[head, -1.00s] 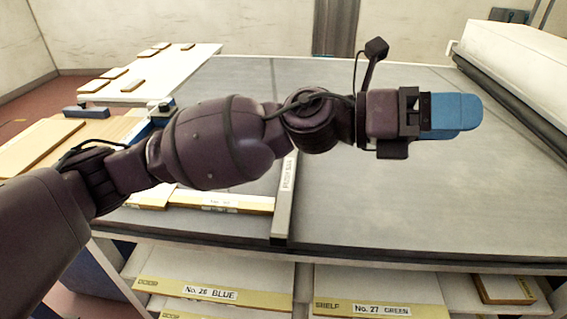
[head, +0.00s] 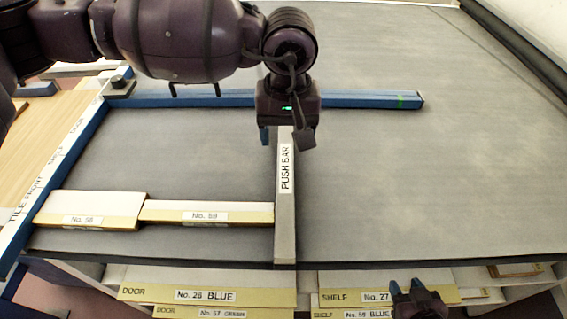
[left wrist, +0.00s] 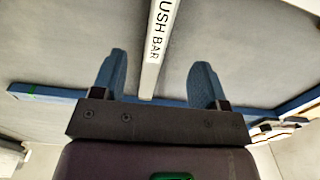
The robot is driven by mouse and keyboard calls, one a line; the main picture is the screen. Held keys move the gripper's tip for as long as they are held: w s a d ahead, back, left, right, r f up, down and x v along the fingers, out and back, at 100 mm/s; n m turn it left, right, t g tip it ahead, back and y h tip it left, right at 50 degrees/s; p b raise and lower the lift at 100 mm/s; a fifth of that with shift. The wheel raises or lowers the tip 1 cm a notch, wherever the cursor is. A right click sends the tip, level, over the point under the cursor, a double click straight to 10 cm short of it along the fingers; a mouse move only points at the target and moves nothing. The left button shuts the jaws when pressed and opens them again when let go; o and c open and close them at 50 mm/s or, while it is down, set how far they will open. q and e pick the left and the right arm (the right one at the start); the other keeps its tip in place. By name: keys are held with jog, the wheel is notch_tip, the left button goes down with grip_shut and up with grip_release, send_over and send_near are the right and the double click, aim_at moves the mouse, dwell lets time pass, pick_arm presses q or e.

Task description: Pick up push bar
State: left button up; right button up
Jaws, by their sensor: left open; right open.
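The push bar (head: 285,200) is a pale grey bar with a "PUSH BAR" label, lying front to back on the dark grey table. Its front end is at the table's front edge; its far part is hidden behind my left gripper (head: 286,136). My left gripper points down at the bar, open and empty. In the left wrist view, the push bar (left wrist: 158,45) runs between the two blue fingers of my left gripper (left wrist: 160,62), with a gap on each side. I cannot tell how far above it they are. My right gripper (head: 408,287) is open at the table's front edge, low in the head view.
Boards labelled No. 58 (head: 90,210) and No. 59 (head: 205,212) lie left of the bar; the second reaches it. A blue rail (head: 370,100) crosses behind, and a blue side rail (head: 62,160) bounds the left. Shelves with labelled boards (head: 205,295) are below. The table's right side is clear.

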pick_arm(q)
send_over(285, 167)
jog(key=f, duration=0.5)
jog(key=shift+s+d+f, duration=0.2)
jog(key=shift+s+f, duration=0.05)
jog(key=shift+s, duration=0.15)
jog(key=shift+w+a+f+b, duration=0.1)
jog(key=shift+w+f+b, duration=0.15)
jog(key=shift+f, duration=1.15)
jog(key=shift+w+a+f+b, duration=0.1)
jog(key=shift+w+f, duration=0.1)
jog(key=shift+f, duration=1.2)
jog(key=shift+c, duration=0.3)
jog(key=shift+r, duration=0.1)
grip_shut()
